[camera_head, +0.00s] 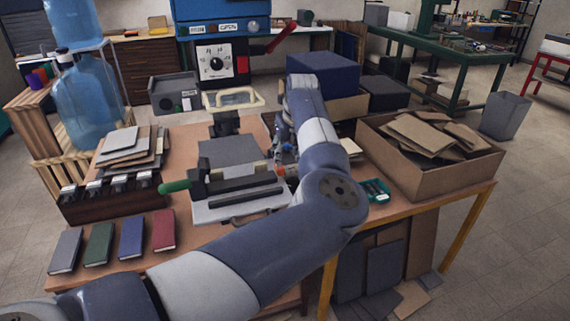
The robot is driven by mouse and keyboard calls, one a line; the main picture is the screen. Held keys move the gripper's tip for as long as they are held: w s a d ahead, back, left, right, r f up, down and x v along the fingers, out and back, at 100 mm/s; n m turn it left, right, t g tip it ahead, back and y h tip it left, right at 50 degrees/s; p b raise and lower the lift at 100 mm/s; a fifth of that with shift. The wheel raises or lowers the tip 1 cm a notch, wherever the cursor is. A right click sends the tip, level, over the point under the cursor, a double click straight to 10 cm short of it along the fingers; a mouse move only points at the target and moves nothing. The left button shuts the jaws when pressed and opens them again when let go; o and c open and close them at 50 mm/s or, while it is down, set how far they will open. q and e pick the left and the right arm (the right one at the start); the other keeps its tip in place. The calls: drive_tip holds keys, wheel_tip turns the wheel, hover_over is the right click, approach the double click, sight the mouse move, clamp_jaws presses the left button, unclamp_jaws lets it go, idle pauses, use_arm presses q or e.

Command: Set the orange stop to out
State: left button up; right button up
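A grey flat press-like device (240,185) stands in the middle of the wooden table, with a green handle (174,186) sticking out at its left. A small orange piece (280,171) shows at the device's right side and looks like the orange stop; it is too small to tell its setting. My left arm comes in from the bottom left, bends at the right and reaches back. My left gripper (283,146) points down just behind the orange piece, partly hidden by my arm; its fingers are too small to read. My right gripper is out of view.
Several coloured books (101,243) lie at the front left. A cardboard box of sheets (425,178) stands at the right, and card samples (132,147) and blue water bottles (88,98) at the left. A blue machine with a dial (214,62) stands behind.

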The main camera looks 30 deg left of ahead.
use_arm(q)
drive_tip(key=shift+v, duration=2.1)
